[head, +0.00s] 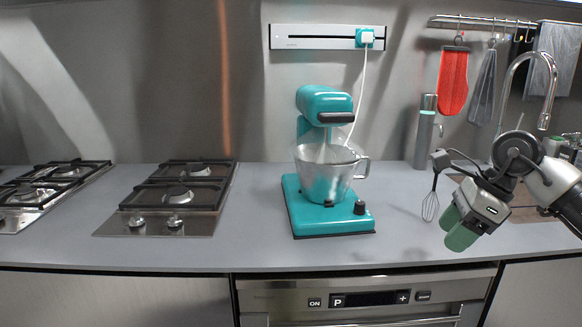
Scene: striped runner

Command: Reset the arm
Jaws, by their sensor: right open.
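My right gripper (456,228) is at the right of the head view, over the front part of the grey counter (255,252). Its two green-padded fingers point down and left, and it is open with nothing seen between them. My right arm comes in from the right edge. My left gripper is not in view. A teal stand mixer (325,105) with a clear bowl (326,176) stands upright on the counter, left of my right gripper and apart from it.
A whisk (430,205) shows just left of my right gripper; whether they touch is unclear. A grey bottle (424,140) stands behind. A faucet (548,90) rises at right. Hobs (168,196) (50,185) are at left. The counter between hob and mixer is clear.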

